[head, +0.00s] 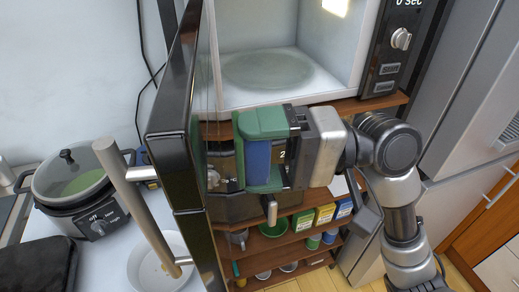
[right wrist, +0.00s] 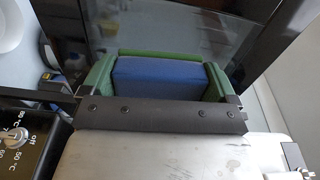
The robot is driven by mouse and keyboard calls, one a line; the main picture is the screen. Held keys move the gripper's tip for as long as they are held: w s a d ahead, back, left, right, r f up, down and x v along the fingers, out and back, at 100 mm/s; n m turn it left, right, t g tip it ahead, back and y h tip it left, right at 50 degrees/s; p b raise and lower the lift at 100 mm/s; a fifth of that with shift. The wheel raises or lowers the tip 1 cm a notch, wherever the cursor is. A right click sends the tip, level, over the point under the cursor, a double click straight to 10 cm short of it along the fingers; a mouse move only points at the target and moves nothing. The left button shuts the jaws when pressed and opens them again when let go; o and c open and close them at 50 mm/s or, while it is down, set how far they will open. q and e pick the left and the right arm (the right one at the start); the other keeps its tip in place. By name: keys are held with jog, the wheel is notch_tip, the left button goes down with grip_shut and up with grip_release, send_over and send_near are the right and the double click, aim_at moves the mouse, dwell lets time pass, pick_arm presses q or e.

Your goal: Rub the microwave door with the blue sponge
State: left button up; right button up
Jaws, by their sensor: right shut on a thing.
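The microwave (head: 372,45) is open, with its white inside and glass plate in view. Its dark door (head: 178,115) swings out toward me at the left, nearly edge-on, with a long handle (head: 140,205) on its outer side. My right gripper (head: 262,155), with green fingers, is shut on the blue sponge (head: 257,163), beside the door's inner face. In the right wrist view the sponge (right wrist: 160,78) sits between the green fingers, in front of the door's dark glass (right wrist: 185,30). I cannot tell whether the sponge touches the glass. My left gripper is not in view.
Below the microwave, another appliance (head: 225,205) and shelves (head: 285,240) hold cups, boxes and dishes. Grey cabinets (head: 455,60) stand at the right.

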jog(key=shift+s+a+p, duration=0.15)
jog(key=shift+a+p, duration=0.2)
jog(key=shift+a, duration=0.6)
jog(key=shift+w+a, duration=0.55)
jog(key=shift+w, duration=3.2)
jog(key=shift+s+d+p, duration=0.2)
jog(key=shift+s+p, duration=0.4)
jog(key=shift+s, duration=0.65)
jog(key=shift+s+d+p, duration=0.15)
jog(key=shift+s+p, duration=0.45)
jog(key=shift+s, duration=0.65)
jog(key=shift+s+d+p, duration=0.2)
jog(key=shift+s+p, duration=0.1)
jog(key=shift+s, duration=1)
jog(key=shift+r+p, duration=0.5)
jog(key=shift+p, duration=0.05)
jog(key=w+a, duration=0.1)
jog(key=w, duration=0.6)
jog(key=shift+w, duration=0.35)
